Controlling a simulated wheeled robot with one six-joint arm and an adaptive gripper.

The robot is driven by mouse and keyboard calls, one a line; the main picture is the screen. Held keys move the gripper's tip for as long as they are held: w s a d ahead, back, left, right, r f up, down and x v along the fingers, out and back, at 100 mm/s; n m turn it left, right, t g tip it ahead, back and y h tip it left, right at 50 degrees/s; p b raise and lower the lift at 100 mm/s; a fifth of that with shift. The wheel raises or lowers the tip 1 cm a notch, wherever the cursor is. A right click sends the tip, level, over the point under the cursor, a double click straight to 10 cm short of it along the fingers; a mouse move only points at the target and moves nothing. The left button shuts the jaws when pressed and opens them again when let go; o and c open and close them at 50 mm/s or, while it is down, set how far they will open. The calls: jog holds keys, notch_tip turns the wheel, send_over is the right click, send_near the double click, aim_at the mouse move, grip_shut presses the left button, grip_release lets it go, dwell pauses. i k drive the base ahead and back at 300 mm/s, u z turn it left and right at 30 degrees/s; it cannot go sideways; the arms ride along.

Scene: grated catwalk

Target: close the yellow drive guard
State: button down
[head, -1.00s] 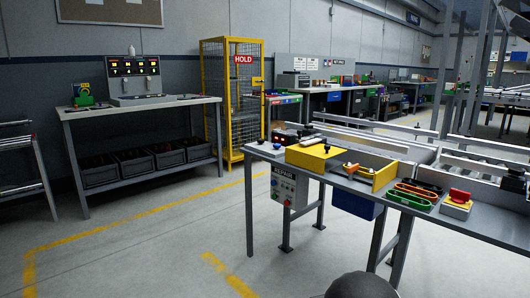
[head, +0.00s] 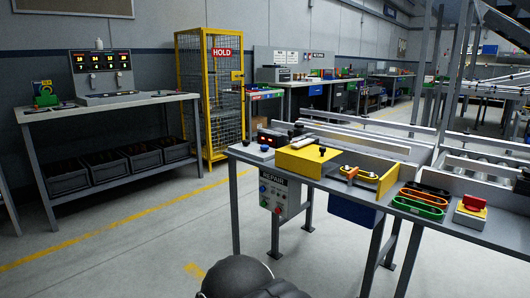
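The yellow drive guard (head: 301,162) is a box-like cover with a black knob on top, on the near grey bench. To its right, a yellow-edged bay lies uncovered, showing a belt drive (head: 357,174) with orange and dark parts. A yellow panel (head: 388,182) stands at the bay's right end. I cannot tell whether the guard slides or hinges. A dark rounded part of my own arm shows at the bottom edge. My gripper is not in view.
Coloured belt trays (head: 419,203) and a red switch on a yellow base (head: 471,207) sit right of the drive. A control box (head: 280,193) labelled REPAIR hangs under the bench's left end. Open floor (head: 130,255) lies to the left. A yellow cage (head: 208,95) stands behind.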

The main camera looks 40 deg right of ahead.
aim_at(307, 161)
jog(key=z, duration=0.25)
jog(key=i, duration=0.6)
jog(key=z, duration=0.95)
jog(key=i, duration=0.3)
jog(key=z, duration=0.25)
